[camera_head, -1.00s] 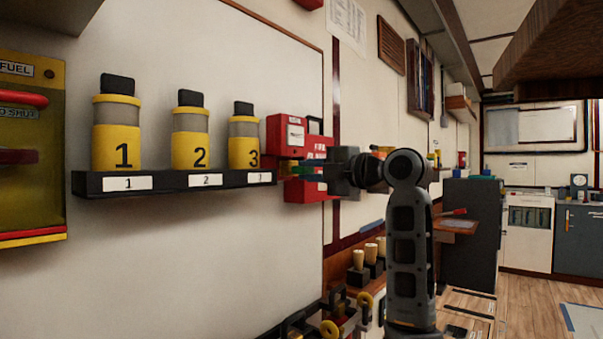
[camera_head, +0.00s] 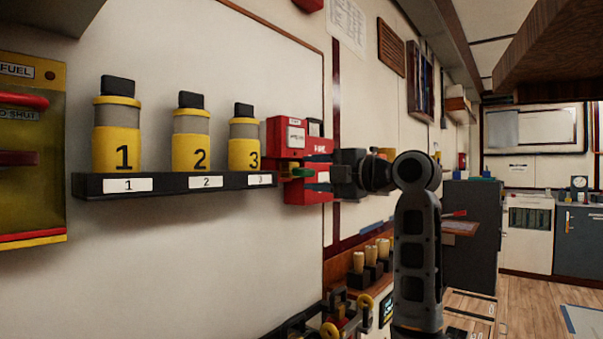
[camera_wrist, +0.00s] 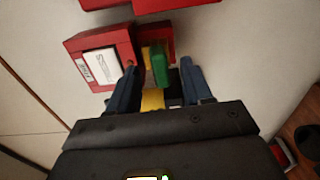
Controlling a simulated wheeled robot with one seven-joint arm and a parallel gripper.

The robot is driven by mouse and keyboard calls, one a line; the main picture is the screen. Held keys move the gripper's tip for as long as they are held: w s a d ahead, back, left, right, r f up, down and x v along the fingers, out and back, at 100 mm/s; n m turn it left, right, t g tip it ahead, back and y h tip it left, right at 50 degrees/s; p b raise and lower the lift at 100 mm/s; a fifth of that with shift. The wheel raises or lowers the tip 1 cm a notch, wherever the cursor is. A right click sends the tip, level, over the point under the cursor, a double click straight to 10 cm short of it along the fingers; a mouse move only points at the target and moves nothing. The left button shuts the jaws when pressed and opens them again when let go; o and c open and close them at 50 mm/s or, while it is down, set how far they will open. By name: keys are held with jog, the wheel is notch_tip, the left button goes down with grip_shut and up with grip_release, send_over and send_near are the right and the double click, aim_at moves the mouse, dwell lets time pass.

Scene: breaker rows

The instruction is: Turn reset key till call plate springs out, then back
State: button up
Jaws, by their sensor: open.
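A red call box (camera_head: 290,137) with a white plate (camera_head: 295,136) is on the wall right of the shelf. It also shows in the wrist view (camera_wrist: 125,48), with its white lettered plate (camera_wrist: 101,66). Whether the plate stands out cannot be told. A green key-like piece (camera_head: 302,172) sticks out below the box; in the wrist view the green piece (camera_wrist: 160,63) lies between my fingers in the picture, beside a yellow piece (camera_wrist: 152,98). My gripper (camera_head: 334,171) is open and empty, to the right of the green piece and apart from it.
A black shelf (camera_head: 160,187) with yellow canisters numbered 1 to 3 (camera_head: 190,150) is on the wall to the left. A yellow fuel panel (camera_head: 40,200) is at far left. Floor at right (camera_head: 520,290) is clear.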

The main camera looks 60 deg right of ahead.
jog(key=v, duration=1)
jog(key=shift+s, duration=0.2)
jog(key=shift+a, duration=0.15)
